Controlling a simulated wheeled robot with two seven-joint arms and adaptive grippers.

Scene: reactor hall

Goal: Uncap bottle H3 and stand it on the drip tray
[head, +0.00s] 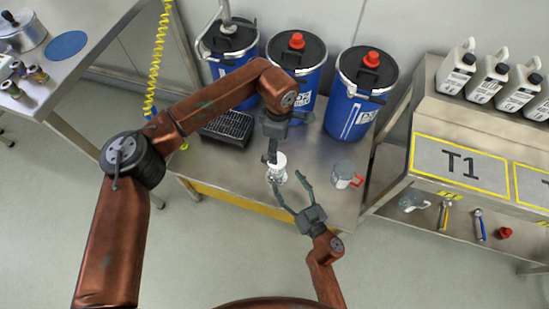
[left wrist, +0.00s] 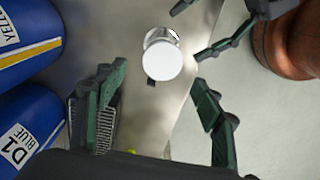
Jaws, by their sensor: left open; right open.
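A small clear bottle with a round white cap (head: 278,161) stands on the steel bench; no H3 label is readable on it. The white cap also shows in the left wrist view (left wrist: 161,58). My left gripper (head: 271,155) is open just above and beside the capped bottle, with nothing between its fingers. My right gripper (head: 289,190) is open, its fingers reaching up from the front around the bottle's near side; whether they touch it I cannot tell. The black slatted drip tray (head: 228,127) lies empty on the bench, left of the bottle.
Blue drums (head: 297,60) stand behind the tray and bottle. A clear jug with a red handle (head: 344,174) stands right of my grippers. White canisters (head: 487,78) line the right-hand shelf. The bench's front edge (head: 260,204) is close.

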